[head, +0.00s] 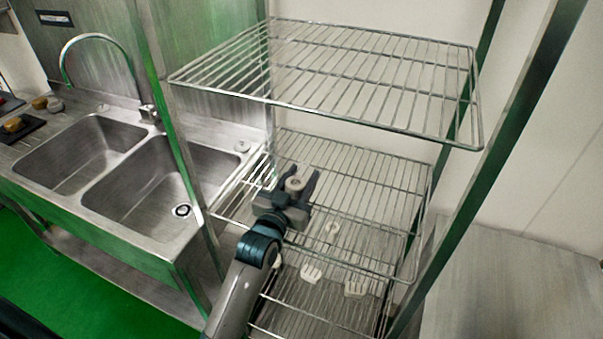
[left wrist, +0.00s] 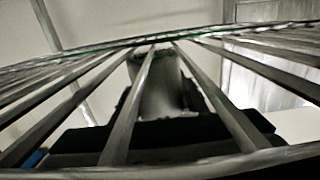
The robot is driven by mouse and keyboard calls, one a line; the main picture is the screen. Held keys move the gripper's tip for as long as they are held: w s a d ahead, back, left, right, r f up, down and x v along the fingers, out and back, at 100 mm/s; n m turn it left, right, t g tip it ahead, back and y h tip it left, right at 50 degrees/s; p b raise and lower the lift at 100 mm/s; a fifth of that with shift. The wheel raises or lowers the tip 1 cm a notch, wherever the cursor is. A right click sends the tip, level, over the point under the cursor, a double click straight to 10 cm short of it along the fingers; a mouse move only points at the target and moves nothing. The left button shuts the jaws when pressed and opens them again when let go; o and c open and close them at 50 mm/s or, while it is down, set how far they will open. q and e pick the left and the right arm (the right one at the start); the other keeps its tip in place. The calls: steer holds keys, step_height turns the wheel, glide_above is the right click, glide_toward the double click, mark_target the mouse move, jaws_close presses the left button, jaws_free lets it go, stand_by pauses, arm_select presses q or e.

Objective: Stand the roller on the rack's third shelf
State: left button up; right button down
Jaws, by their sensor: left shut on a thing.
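I cannot tell whether the roller's lower end touches the wires. My right gripper is not in view.
White slotted tools (head: 311,272) lie on the lower shelf (head: 300,310). Green-tinted metal posts (head: 510,110) frame the rack. A steel double sink (head: 150,195) with a tap (head: 95,40) stands to the left. A bare steel surface (head: 510,290) is at right. The top shelf is empty.

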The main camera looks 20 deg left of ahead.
arm_select(q)
steer(key=shift+s+r, duration=0.1)
steer(key=shift+s, duration=0.05)
steer(key=shift+f, duration=0.2)
steer(key=o, duration=1.1)
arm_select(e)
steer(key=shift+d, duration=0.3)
arm_select(q)
steer(key=shift+r, duration=0.2)
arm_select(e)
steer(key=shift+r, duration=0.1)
